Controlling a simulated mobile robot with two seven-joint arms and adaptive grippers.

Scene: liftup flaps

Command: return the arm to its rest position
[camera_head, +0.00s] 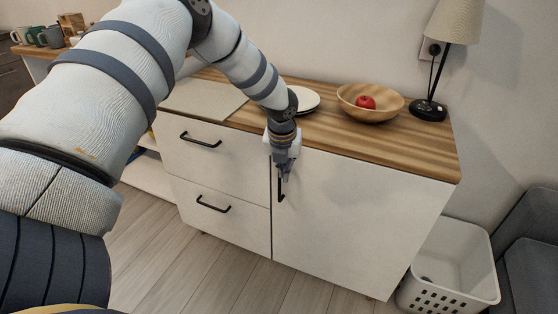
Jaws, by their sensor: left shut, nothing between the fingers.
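My left arm (95,95) comes in from the left, arches over the scene and bends down toward the cabinet. My left gripper (284,180) is shut and empty. It points down in front of the white cabinet door (355,215), close to the door's black vertical handle (281,190). I cannot tell whether the fingertips touch the handle. The door looks closed. My right gripper is not in view.
The wooden countertop (415,150) holds a wooden bowl (393,113) with a red apple (365,102), white plates (304,99) and a lamp (452,30). Two drawers (222,165) are left of the door. A white basket (450,265) stands right. Floor in front is clear.

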